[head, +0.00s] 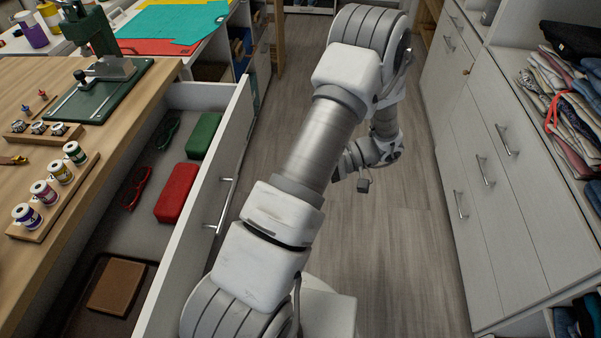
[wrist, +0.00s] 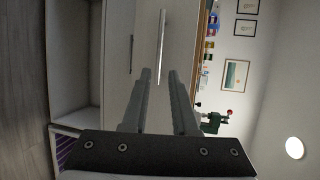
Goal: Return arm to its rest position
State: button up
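My arm rises from the bottom of the head view, reaches away over the aisle, and bends down at its far end. Its wrist end is low over the floor beyond the forearm; the fingers cannot be made out there. In the wrist view my gripper (wrist: 160,76) shows two parallel fingers with a clear gap between them and nothing held. Pale drawer fronts with a long handle (wrist: 162,48) lie beyond the fingertips.
An open drawer (head: 231,150) juts out left of my arm, holding a red case (head: 176,193), a green case (head: 203,136) and a brown book (head: 117,286). A wooden workbench (head: 40,85) stands left. Drawer cabinets (head: 480,150) line the right. Floor (head: 415,250) between is clear.

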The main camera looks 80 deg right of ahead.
jog(key=shift+v, duration=0.95)
jog(key=shift+w, duration=0.1)
